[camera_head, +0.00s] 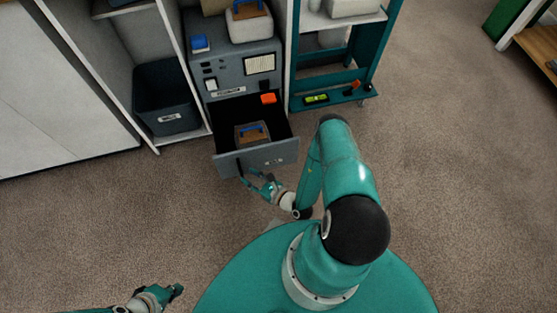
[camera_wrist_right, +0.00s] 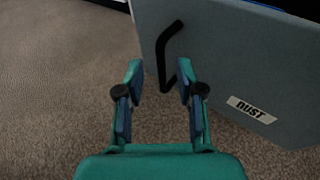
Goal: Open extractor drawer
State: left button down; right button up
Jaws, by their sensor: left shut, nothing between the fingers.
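The grey extractor (camera_head: 230,75) stands against the shelving, and its bottom drawer (camera_head: 280,152) is pulled out toward me. Inside the drawer lies a brown and grey block with a blue handle (camera_head: 251,131). The drawer front (camera_wrist_right: 225,65) carries a "DUST" label and a black bar handle (camera_wrist_right: 162,55). My right gripper (camera_wrist_right: 160,80) is open in front of the drawer front. The handle's lower end shows beyond the fingertips, near the right-hand finger; I cannot tell whether they touch. The right gripper also shows in the head view (camera_head: 257,179). My left gripper (camera_head: 178,290) is shut and empty, low over the floor.
A dark bin (camera_head: 165,97) sits in the shelf left of the extractor. A teal cart (camera_head: 330,103) with small items on its lower shelf stands to the right. Carpeted floor is clear on both sides.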

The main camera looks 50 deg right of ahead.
jog(key=f+p+v, duration=0.1)
jog(key=f+v, duration=0.2)
jog(key=v, duration=0.9)
jog(key=shift+s+a, duration=0.4)
jog(key=shift+s, duration=0.25)
dwell(0.3)
